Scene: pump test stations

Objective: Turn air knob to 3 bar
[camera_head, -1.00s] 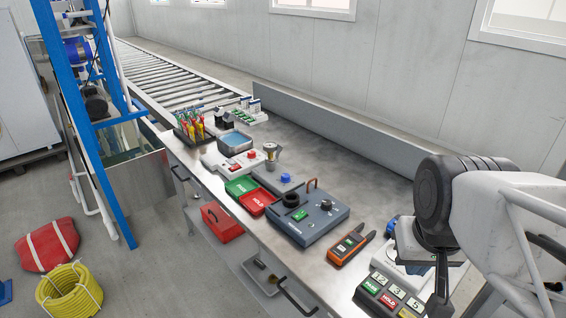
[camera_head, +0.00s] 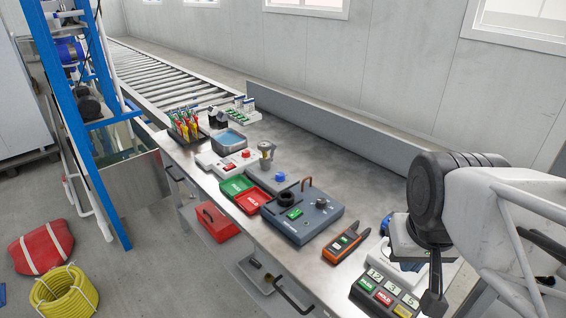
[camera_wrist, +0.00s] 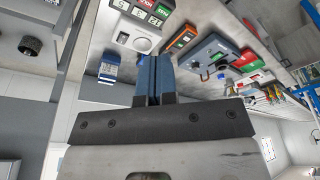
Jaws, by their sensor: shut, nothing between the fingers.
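I cannot tell for sure which knob is the air knob, and I can read no bar scale. A dark knurled round knob (camera_wrist: 30,46) shows at the far left of the wrist view. A white unit with a round dial (camera_wrist: 142,45) shows above my fingers there. A grey-blue tester (camera_head: 305,217) on the bench carries a small black knob (camera_head: 321,203), and a blue knob (camera_head: 280,176) sits on a pale unit behind it. My gripper (camera_wrist: 154,58) has blue fingers pressed together, empty and touching no knob that I can see. In the head view its fingers are mostly hidden by the wrist.
An orange-black meter (camera_head: 343,243), a PASS/HOLD button box (camera_head: 384,292) and green (camera_head: 236,186) and red (camera_head: 252,200) trays lie on the bench. A blue-and-white box (camera_wrist: 109,67) is left of my fingers. A yellow hose (camera_head: 66,288) lies on the floor.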

